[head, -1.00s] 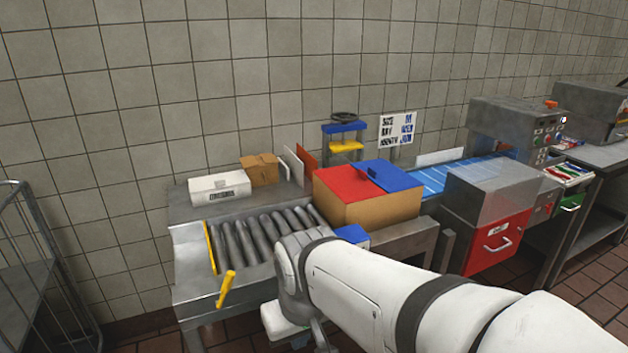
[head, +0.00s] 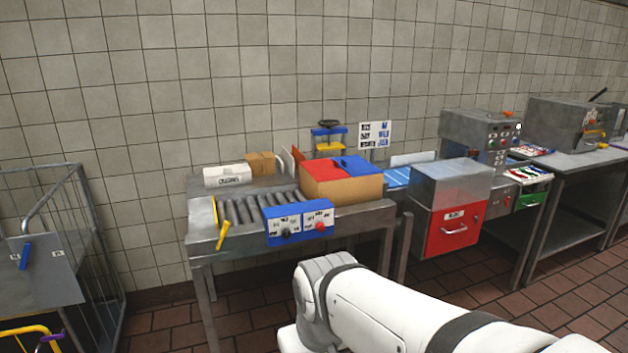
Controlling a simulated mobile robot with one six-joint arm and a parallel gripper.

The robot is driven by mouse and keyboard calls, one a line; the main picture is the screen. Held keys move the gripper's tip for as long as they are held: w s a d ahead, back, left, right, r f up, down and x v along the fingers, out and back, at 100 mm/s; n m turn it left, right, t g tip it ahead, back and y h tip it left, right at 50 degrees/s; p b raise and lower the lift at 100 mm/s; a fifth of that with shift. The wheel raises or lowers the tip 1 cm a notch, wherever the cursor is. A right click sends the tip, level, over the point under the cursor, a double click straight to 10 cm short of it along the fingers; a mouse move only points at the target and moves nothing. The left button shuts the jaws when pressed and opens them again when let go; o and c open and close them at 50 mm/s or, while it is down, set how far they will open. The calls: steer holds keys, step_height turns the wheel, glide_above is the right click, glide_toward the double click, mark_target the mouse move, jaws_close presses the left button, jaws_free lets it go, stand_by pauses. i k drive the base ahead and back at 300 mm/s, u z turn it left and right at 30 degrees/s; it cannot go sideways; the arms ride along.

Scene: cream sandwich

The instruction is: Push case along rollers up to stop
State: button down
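The case (head: 345,190) is a brown cardboard box with a red flap and a blue flap on top. It stands at the right end of the roller track (head: 255,207), on the steel table. Bare grey rollers lie to its left. A yellow bar (head: 216,216) with a handle crosses the left end of the rollers; it looks like the stop. The case is well apart from the bar. My white arm reaches in from the lower right, in front of the table. The gripper itself is out of the frame or hidden below the arm's end.
A blue control box (head: 297,222) with knobs is on the table's front edge. A white box (head: 227,175) and a small carton (head: 261,164) sit behind the rollers. A red-drawer machine (head: 452,226) stands right. A wire cage cart (head: 60,250) stands left. Floor before the table is partly free.

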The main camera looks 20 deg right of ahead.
mark_target(352, 191)
steer(key=z, duration=0.5)
steer(key=i, duration=0.65)
steer(key=z, duration=0.95)
steer(key=i, duration=2.05)
steer(key=u, duration=0.3)
